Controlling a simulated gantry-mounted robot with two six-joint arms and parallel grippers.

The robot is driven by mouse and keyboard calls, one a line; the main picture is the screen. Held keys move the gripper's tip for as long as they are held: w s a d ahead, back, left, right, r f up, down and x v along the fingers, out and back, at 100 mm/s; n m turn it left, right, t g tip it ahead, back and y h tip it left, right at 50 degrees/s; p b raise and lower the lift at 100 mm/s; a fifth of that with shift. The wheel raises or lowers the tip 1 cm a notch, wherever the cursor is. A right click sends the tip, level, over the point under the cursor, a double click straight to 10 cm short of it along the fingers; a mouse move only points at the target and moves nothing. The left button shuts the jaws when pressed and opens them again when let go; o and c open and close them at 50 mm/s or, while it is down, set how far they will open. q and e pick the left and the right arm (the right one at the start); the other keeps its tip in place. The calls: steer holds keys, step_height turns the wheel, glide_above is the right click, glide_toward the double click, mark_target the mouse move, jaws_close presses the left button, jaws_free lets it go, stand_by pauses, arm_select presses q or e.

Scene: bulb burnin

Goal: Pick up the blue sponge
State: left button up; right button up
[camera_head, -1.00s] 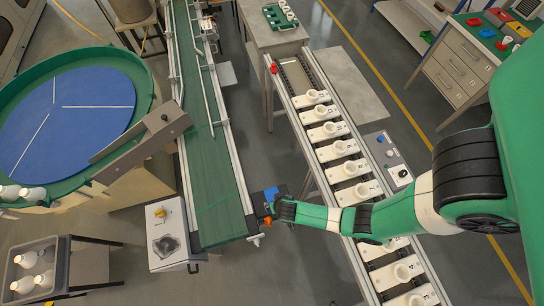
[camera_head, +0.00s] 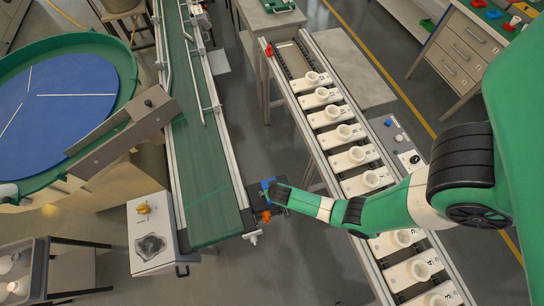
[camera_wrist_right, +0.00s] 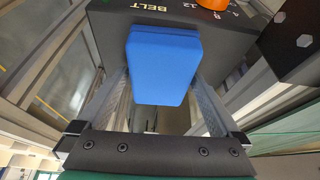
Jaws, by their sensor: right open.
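The blue sponge (camera_wrist_right: 164,62) is a blue block against the dark box marked BELT (camera_wrist_right: 112,18). In the head view it is a small blue patch (camera_head: 267,184) at the near end of the green conveyor, partly hidden by my right gripper (camera_head: 272,194). In the right wrist view my right gripper (camera_wrist_right: 160,90) is open, with one finger on each side of the sponge. The sponge's lower end reaches between the fingers, and a gap shows beside it. My left gripper is not in view.
The green conveyor (camera_head: 198,150) runs along the left of my right gripper. A rail of white sockets (camera_head: 345,135) lies to the right, under my right arm. A box with a yellow knob (camera_head: 152,245) stands left of the conveyor. An orange knob (camera_wrist_right: 228,3) sits on the dark box.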

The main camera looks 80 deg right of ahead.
steer(key=shift+f, duration=0.2)
stand_by(0.4)
steer(key=shift+c, duration=0.3)
steer(key=c, duration=1)
